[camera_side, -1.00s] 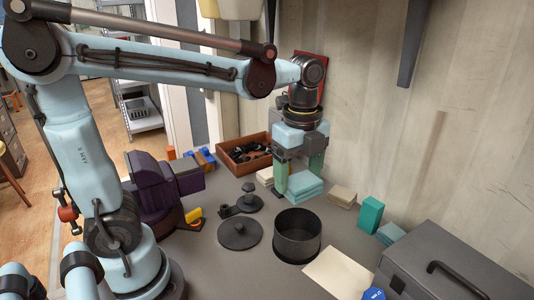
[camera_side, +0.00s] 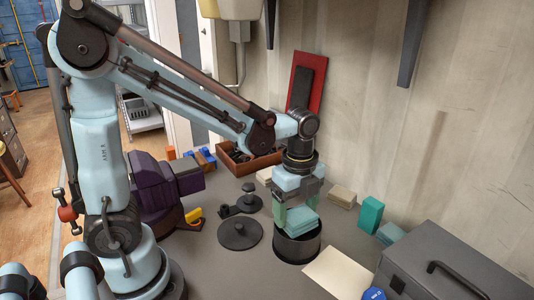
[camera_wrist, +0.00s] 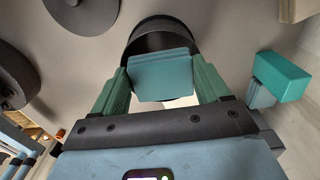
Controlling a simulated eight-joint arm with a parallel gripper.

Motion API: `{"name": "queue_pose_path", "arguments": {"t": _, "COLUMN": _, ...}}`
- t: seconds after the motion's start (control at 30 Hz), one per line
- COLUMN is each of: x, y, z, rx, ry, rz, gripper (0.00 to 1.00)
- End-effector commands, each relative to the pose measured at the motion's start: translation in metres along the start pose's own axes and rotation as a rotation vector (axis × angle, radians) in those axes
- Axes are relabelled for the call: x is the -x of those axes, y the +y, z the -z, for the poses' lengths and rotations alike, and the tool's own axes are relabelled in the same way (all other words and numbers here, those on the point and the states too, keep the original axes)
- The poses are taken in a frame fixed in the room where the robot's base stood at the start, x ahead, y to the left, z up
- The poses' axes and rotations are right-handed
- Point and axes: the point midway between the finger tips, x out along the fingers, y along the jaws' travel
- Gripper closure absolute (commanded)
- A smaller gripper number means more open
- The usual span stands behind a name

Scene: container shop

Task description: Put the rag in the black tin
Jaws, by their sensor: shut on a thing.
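The rag (camera_side: 300,221) is a folded light teal cloth stack. My gripper (camera_side: 298,223) is shut on it and holds it over the black tin (camera_side: 298,250), an open round can on the grey bench. In the wrist view the rag (camera_wrist: 161,75) sits between the two green fingers of my gripper (camera_wrist: 163,84), in front of the tin's opening. The tin (camera_wrist: 157,38) shows its rim and dark inside behind the rag. In the side view the rag and fingers hide most of the tin's mouth. I cannot tell whether the rag's lower edge is inside the rim.
A round black lid (camera_side: 240,233) with a knob lies left of the tin. A teal block (camera_side: 370,214) and folded cloths (camera_side: 391,233) are to the right. A pale sheet (camera_side: 338,274) and a grey toolbox (camera_side: 440,265) are at the front right. A wooden crate (camera_side: 245,166) stands behind.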

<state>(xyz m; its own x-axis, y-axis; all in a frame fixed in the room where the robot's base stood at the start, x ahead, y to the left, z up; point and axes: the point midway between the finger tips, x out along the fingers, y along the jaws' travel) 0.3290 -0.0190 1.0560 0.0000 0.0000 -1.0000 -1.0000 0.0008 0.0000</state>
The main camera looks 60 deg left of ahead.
Motion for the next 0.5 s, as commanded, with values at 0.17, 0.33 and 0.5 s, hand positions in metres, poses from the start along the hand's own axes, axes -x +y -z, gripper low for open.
{"name": "queue_pose_path", "arguments": {"t": 0.17, "x": -0.0025, "y": 0.0002, "z": 0.0, "rx": 0.0, "ry": 0.0, "rz": 0.0, "gripper": 0.58}}
{"name": "queue_pose_path", "arguments": {"t": 0.33, "x": -0.0024, "y": 0.0001, "z": 0.0, "rx": 0.0, "ry": 0.0, "rz": 0.0, "gripper": 0.58}}
{"name": "queue_pose_path", "arguments": {"t": 0.5, "x": -0.0023, "y": 0.0001, "z": 0.0, "rx": 0.0, "ry": 0.0, "rz": 0.0, "gripper": 0.0}}
